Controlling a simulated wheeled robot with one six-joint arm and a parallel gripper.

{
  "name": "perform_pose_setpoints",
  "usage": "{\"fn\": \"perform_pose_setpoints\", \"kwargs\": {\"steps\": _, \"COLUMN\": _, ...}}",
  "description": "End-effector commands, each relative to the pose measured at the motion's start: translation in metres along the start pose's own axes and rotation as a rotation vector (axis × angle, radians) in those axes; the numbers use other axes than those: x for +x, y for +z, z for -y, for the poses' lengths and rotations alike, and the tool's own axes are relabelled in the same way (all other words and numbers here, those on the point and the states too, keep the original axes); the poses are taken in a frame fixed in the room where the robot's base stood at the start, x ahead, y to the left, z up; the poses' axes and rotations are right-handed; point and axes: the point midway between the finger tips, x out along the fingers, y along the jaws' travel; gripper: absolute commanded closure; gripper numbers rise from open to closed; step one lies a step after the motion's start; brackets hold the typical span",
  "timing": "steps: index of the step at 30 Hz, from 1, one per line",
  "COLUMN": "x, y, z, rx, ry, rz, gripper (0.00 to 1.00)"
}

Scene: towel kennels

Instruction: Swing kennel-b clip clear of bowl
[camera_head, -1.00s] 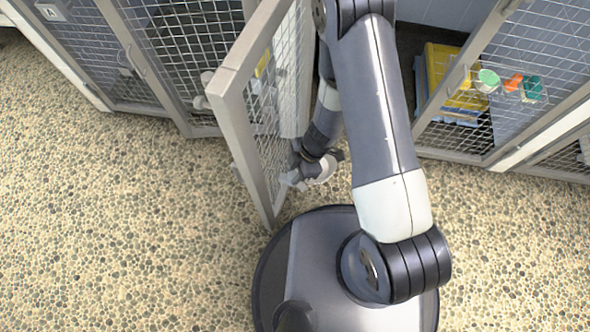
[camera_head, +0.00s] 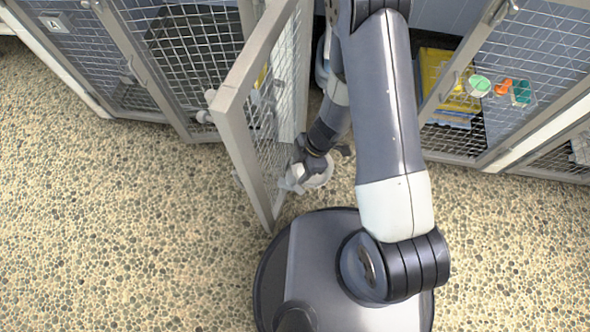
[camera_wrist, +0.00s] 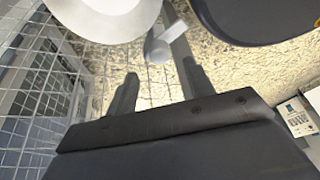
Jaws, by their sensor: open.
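The open mesh door (camera_head: 247,140) stands out from the kennel front, left of my arm. A white bowl (camera_wrist: 105,12) is partly in view at the top left of the wrist view, beside the mesh. A small pale cylindrical piece (camera_wrist: 157,48), apparently the clip, shows just beyond and between my fingertips, to the right of the bowl. My gripper (camera_wrist: 160,72) is open, with nothing seen between its fingers. In the head view the gripper is low by the door's right face, and a pale rounded shape (camera_head: 316,174) there is partly hidden by my wrist.
Another mesh kennel door (camera_head: 530,60) at the right has a green dish (camera_head: 479,86) and small orange and teal items by it; yellow and blue bedding (camera_head: 440,80) lies behind. Closed mesh fronts stand at the left. The pebbled floor (camera_head: 120,240) is clear in front.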

Motion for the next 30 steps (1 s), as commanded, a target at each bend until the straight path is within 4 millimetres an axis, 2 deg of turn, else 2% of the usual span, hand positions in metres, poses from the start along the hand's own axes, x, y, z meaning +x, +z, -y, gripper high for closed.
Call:
{"fn": "perform_pose_setpoints", "kwargs": {"steps": 1, "x": -0.015, "y": -0.002, "z": 0.000, "rx": 0.002, "ry": 0.002, "rz": 0.000, "gripper": 0.50}}
{"fn": "perform_pose_setpoints", "kwargs": {"steps": 3, "x": -0.026, "y": -0.002, "z": 0.000, "rx": 0.000, "ry": 0.002, "rz": 0.001, "gripper": 0.50}}
{"fn": "perform_pose_setpoints", "kwargs": {"steps": 7, "x": -0.042, "y": -0.001, "z": 0.000, "rx": 0.001, "ry": 0.002, "rz": 0.000, "gripper": 0.50}}
{"fn": "perform_pose_setpoints", "kwargs": {"steps": 12, "x": -0.052, "y": -0.001, "z": 0.000, "rx": 0.001, "ry": 0.000, "rz": 0.000, "gripper": 0.50}}
{"fn": "perform_pose_setpoints", "kwargs": {"steps": 25, "x": -0.051, "y": 0.000, "z": 0.000, "rx": 0.000, "ry": -0.001, "rz": 0.000, "gripper": 0.50}}
{"fn": "perform_pose_setpoints", "kwargs": {"steps": 30, "x": -0.036, "y": 0.001, "z": 0.001, "rx": 0.000, "ry": -0.003, "rz": 0.000, "gripper": 0.50}}
